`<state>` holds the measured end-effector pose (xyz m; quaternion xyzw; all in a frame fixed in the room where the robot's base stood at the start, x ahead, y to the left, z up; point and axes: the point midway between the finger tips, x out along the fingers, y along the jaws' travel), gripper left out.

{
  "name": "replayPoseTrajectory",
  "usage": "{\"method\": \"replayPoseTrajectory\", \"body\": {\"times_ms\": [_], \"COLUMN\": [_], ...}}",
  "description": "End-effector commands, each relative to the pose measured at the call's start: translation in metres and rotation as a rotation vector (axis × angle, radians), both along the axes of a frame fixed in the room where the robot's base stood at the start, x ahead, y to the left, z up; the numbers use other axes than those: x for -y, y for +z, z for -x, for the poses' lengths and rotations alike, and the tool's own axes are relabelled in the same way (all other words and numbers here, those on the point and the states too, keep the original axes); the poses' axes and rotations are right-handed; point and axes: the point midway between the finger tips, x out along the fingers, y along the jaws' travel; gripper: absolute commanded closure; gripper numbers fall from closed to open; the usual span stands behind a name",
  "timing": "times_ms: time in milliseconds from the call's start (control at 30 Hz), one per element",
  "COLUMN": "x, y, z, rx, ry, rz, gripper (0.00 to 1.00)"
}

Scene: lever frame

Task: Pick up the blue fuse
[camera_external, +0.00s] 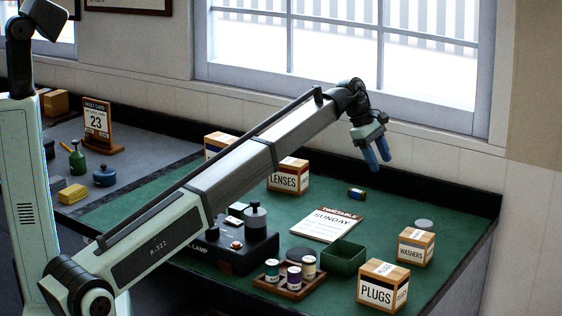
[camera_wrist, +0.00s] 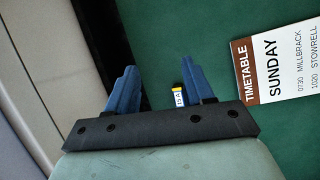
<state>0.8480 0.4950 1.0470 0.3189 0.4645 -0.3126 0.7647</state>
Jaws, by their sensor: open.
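The blue fuse (camera_external: 357,193) is a small dark cylinder with a yellowish end, lying on the green bench top near the back edge. In the wrist view, the fuse (camera_wrist: 180,96) shows a yellow band and a white label reading 15 A, close beside the right finger, which may hide part of it. My gripper (camera_external: 379,163) is open and empty, its blue fingers pointing down above the bench, above and to the right of the fuse.
The timetable card (camera_external: 327,222) lies in front of the fuse. A green open box (camera_external: 344,260), a wooden rack (camera_external: 290,287) of small cylinders, and the PLUGS (camera_external: 383,286), WASHERS (camera_external: 416,247) and LENSES (camera_external: 288,177) boxes stand around. The dark back ledge (camera_external: 440,184) and window wall are close behind.

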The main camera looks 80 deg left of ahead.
Motion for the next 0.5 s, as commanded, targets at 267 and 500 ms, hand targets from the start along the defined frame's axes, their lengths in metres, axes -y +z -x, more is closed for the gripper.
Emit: {"method": "replayPoseTrajectory", "body": {"times_ms": [267, 500], "x": [-0.089, -0.102], "y": [0.012, 0.011], "z": [0.063, 0.079], "rx": [-0.120, -0.147], "ry": [0.052, 0.060], "rz": [0.109, 0.138], "gripper": [0.48, 0.48]}}
